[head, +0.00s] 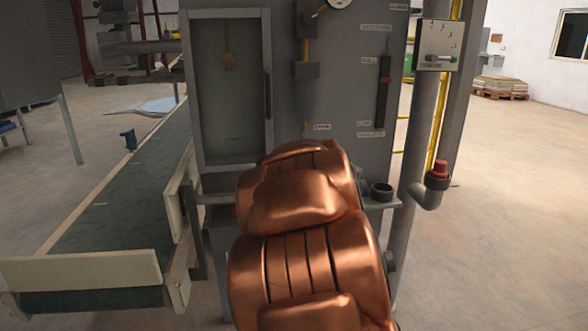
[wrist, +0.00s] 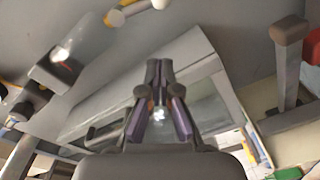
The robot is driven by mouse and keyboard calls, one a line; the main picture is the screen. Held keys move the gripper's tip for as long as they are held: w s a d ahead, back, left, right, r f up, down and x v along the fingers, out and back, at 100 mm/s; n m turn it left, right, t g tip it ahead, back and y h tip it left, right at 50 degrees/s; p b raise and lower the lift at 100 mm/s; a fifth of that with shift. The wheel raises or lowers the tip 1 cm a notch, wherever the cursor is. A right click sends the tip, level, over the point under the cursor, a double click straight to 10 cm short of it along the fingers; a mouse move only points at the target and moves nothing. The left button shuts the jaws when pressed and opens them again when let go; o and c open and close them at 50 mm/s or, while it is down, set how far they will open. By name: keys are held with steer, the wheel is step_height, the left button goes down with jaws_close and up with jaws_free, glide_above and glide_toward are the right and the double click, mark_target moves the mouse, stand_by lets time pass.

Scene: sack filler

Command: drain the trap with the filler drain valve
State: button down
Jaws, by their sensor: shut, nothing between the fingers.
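In the head view a grey pipe (head: 407,205) runs down the right side of the filler cabinet. At its lower end is a bent elbow with a dark collar and red cap (head: 438,172). My gripper (wrist: 158,68) is shut and empty in the wrist view, in front of a pale framed panel (wrist: 150,85). My copper-coloured arm hides it in the head view.
The grey cabinet has a glazed door (head: 231,95) and a slider gauge (head: 384,85). A small dark cup (head: 381,190) sits on a bracket right of my arm. A green conveyor (head: 125,195) runs along the left. The floor at right is clear, with a loaded pallet (head: 500,88) far back.

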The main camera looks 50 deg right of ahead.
steer(key=w+d+f+n+b, duration=0.1)
steer(key=w+d+f+b, duration=0.1)
steer(key=w+d+b, duration=0.2)
steer(key=shift+w+d+t, duration=0.4)
steer(key=shift+w+d, duration=0.3)
steer(key=shift+d, duration=0.45)
steer(key=shift+s+d+n, duration=0.1)
steer(key=shift+n, duration=0.2)
stand_by(0.3)
steer(key=shift+s+d+f+n+y+p, duration=0.3)
steer(key=shift+s+d+f+n, duration=0.2)
steer(key=shift+n, duration=0.5)
